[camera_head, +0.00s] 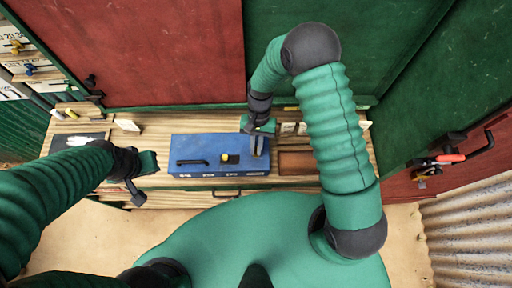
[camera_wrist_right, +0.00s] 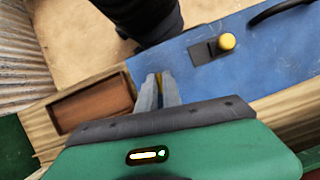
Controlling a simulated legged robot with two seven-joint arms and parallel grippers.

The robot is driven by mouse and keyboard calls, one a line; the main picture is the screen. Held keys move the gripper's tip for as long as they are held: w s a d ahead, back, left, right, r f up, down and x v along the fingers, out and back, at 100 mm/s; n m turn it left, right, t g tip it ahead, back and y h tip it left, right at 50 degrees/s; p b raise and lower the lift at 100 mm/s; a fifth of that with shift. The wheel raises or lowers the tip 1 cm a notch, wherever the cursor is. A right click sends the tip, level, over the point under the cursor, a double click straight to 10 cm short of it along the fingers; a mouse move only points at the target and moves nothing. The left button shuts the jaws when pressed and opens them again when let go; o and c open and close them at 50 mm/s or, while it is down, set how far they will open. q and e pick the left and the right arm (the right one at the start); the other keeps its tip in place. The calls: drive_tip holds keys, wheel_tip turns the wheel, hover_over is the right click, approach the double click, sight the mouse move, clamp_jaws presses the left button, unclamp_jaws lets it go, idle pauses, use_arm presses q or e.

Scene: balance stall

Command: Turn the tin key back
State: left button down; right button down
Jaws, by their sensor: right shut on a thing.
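A blue tin (camera_head: 205,147) lies on the wooden counter, with a black handle (camera_head: 192,162) and a yellow knob on a dark slot plate (camera_head: 231,158) on its top. My right gripper (camera_head: 257,150) is over the right end of the tin. My left gripper (camera_head: 145,180) is at the counter's front edge, left of the tin, touching nothing that I can see.
A brown recessed tray (camera_head: 296,162) is right of the tin; it also shows in the right wrist view (camera_wrist_right: 92,103). A dark board with white items (camera_head: 78,141) lies at the left. A drawer handle (camera_head: 228,194) is below the tin. Red and green panels stand behind.

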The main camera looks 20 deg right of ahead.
drive_tip(key=shift+w+n+h, duration=0.3)
drive_tip(key=shift+n+h, duration=0.1)
drive_tip(key=shift+n, duration=0.5)
